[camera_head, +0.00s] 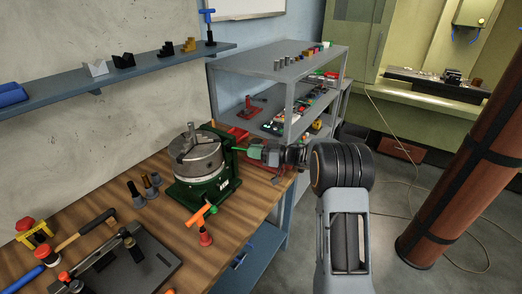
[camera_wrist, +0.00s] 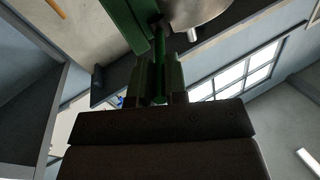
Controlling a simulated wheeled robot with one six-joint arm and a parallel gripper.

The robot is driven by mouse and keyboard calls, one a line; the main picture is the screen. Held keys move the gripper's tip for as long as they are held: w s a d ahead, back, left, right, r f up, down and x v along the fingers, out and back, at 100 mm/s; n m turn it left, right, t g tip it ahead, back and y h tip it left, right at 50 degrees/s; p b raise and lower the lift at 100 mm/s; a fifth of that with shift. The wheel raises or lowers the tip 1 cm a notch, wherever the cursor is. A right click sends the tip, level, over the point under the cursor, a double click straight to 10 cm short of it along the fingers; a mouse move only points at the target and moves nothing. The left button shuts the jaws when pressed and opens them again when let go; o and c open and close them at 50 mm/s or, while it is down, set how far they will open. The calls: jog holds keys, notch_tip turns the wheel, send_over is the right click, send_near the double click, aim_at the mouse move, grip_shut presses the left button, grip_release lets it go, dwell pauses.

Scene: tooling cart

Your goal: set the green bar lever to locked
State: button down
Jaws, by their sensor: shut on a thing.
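The green bar lever (camera_head: 237,149) sticks out from the right side of a green-based chuck fixture (camera_head: 206,188) on the wooden bench. My gripper (camera_head: 250,149) reaches in from the right and is shut on the lever. In the wrist view the green bar (camera_wrist: 159,45) runs between the two fingers (camera_wrist: 158,82), with the fixture's green body (camera_wrist: 122,20) above. The lever's far end and any lock marking are hidden or too small to read.
An orange-handled lever (camera_head: 197,216) is at the fixture's front. Grey posts (camera_head: 150,186), a hammer (camera_head: 85,230) and a dark plate lie left. A grey shelf cart (camera_head: 275,75) stands behind my arm. A brown wrapped column (camera_head: 465,150) is at right; floor between is mostly free.

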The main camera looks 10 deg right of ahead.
jog(key=shift+r, duration=0.1)
jog(key=c, duration=1.1)
grip_release()
jog(key=shift+c, duration=0.2)
jog(key=shift+w, duration=0.1)
jog(key=shift+d, duration=0.1)
jog(key=b+v, duration=0.2)
jog(key=v, duration=1.1)
jog(key=shift+s+d, duration=0.25)
